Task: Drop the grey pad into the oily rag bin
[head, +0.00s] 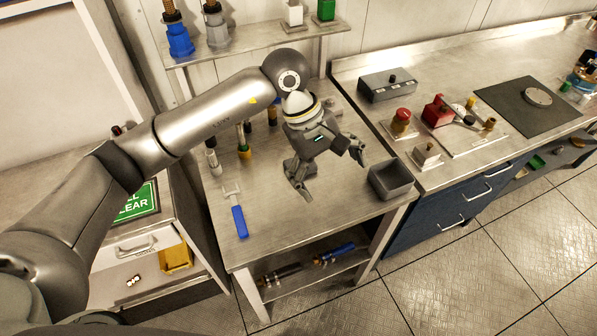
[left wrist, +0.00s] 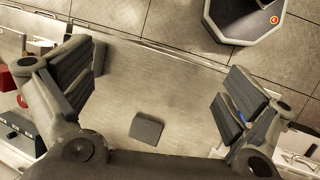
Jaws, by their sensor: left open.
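My left gripper (head: 333,174) is open and empty above the metal table, its fingers spread wide and pointing down. In the left wrist view, the grey pad (left wrist: 146,129) lies flat on the tabletop, between the two fingers and nearer the palm side, apart from both. An open grey box (head: 391,187) stands at the table's right front corner, right of the gripper. I see no label on it and cannot tell whether it is the oily rag bin. My right gripper is in neither view.
A blue-handled tool (head: 239,220) lies on the table's left side. A counter on the right holds a grey switch box (head: 387,84) and red parts. The table's front middle is clear.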

